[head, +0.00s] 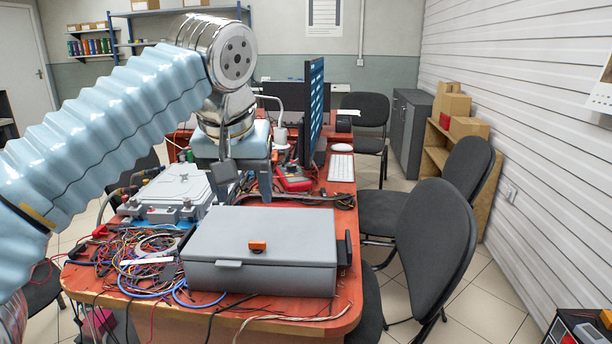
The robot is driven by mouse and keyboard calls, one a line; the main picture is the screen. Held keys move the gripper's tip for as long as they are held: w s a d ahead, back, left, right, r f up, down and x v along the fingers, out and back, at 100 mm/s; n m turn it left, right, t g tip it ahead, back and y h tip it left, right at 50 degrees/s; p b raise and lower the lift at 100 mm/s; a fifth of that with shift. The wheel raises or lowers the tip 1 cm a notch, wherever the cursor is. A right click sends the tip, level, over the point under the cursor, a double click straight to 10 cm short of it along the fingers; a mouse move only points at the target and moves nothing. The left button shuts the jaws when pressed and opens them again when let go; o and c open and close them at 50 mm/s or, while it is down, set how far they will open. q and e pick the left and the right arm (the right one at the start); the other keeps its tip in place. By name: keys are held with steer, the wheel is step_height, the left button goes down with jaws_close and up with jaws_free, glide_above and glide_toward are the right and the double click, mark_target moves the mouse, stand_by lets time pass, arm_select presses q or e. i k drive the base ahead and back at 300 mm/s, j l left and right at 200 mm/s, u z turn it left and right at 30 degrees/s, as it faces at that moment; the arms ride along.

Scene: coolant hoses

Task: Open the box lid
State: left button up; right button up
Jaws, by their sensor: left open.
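A grey box (210,273) stands at the front of the red-brown table, with its flat lid (300,228) down and closed. My left gripper (245,186) points down just behind the box's back edge, above the table. Its fingers are apart, with nothing seen between them. It seems clear of the lid, though the exact gap is hard to judge. My right gripper is out of view.
Tangled coloured wires (135,258) cover the table left of the box. A light grey metal case (172,192) lies behind them. A monitor (312,110), a red multimeter (293,180) and a keyboard (341,168) are further back. Black chairs (425,255) stand close on the right.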

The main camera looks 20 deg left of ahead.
mark_target(293, 236)
steer(key=k, duration=1)
